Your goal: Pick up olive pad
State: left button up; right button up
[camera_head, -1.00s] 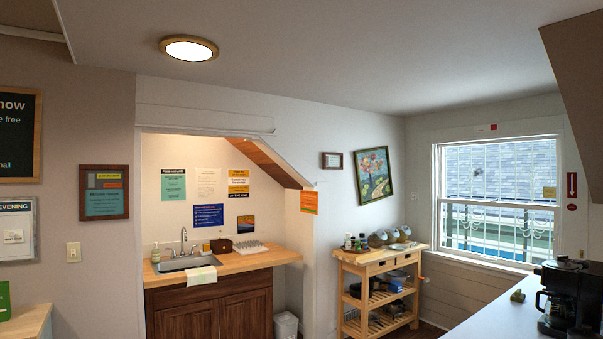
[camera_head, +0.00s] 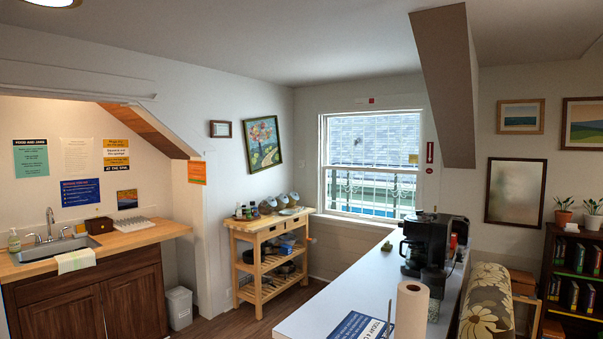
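A small olive-green item (camera_head: 387,246), likely the olive pad, lies on the long white counter (camera_head: 335,290), just left of the black coffee maker (camera_head: 427,243). It is small and its shape is hard to make out. Neither of my grippers is in view.
A sink cabinet (camera_head: 90,295) is at the left, a patterned armchair (camera_head: 487,305) at the right. Floor shows between cabinet and counter.

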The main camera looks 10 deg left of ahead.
aim_at(387, 247)
jog(key=i+j+u, duration=0.35)
jog(key=i+u, duration=0.4)
jog(key=i+l+u, duration=0.1)
jog(key=i+u, duration=0.25)
jog(key=i, duration=0.2)
jog(key=i+j, duration=0.15)
jog(key=i, duration=0.45)
jog(key=i+j, duration=0.15)
jog(key=i, duration=0.5)
jog(key=i+j, duration=0.15)
jog(key=i, duration=0.45)
jog(key=i+l+z, duration=0.2)
jog(key=i+z, duration=0.2)
jog(key=i, duration=0.15)
jog(key=i+z, duration=0.4)
jog(key=i, duration=0.15)
jog(key=i+j+z, duration=0.1)
jog(key=i+z, duration=0.3)
jog(key=i, duration=0.15)
jog(key=i+j+z, duration=0.4)
jog(key=i, duration=0.15)
jog(key=l, duration=0.1)
